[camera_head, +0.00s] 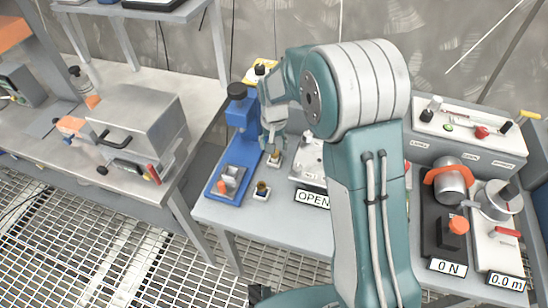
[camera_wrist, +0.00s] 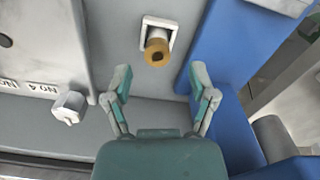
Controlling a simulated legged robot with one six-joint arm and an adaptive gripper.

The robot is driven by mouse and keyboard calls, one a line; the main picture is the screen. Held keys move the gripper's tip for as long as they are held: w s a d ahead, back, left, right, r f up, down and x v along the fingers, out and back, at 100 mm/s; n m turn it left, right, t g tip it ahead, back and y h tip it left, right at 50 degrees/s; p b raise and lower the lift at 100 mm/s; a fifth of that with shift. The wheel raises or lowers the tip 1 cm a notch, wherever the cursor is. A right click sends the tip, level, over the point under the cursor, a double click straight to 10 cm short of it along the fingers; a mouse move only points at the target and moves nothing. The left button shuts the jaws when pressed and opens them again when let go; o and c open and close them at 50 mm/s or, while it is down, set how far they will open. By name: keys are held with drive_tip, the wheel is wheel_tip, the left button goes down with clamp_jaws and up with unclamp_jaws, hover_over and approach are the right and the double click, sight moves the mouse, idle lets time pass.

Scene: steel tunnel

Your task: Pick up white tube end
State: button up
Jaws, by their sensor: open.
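A small white square piece (camera_wrist: 173,25) with a brass-coloured, hollow-ended cylinder (camera_wrist: 157,50) stands on the grey bench in the wrist view. Similar pieces show in the head view, one near my gripper (camera_head: 275,158) and one closer to the bench's front (camera_head: 262,193). I cannot tell which part is the white tube end. My gripper (camera_wrist: 158,80) is open and empty, with fingers apart and the brass cylinder just beyond the gap between them. In the head view, my arm hides part of the bench.
A blue stand (camera_head: 240,150) is close beside my gripper; its blue side also shows in the wrist view (camera_wrist: 215,45). A white knob (camera_wrist: 70,107) sits at left there. A metal box (camera_head: 140,120) is on the left table.

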sight(276, 153)
drive_tip(key=f, duration=0.4)
drive_tip(key=shift+d, duration=0.3)
drive_tip(key=shift+f, duration=0.35)
drive_tip(key=shift+a+f, duration=0.1)
drive_tip(key=shift+a, duration=0.25)
drive_tip(key=shift+d, duration=0.25)
drive_tip(key=c, duration=1)
drive_tip(key=shift+a, duration=0.1)
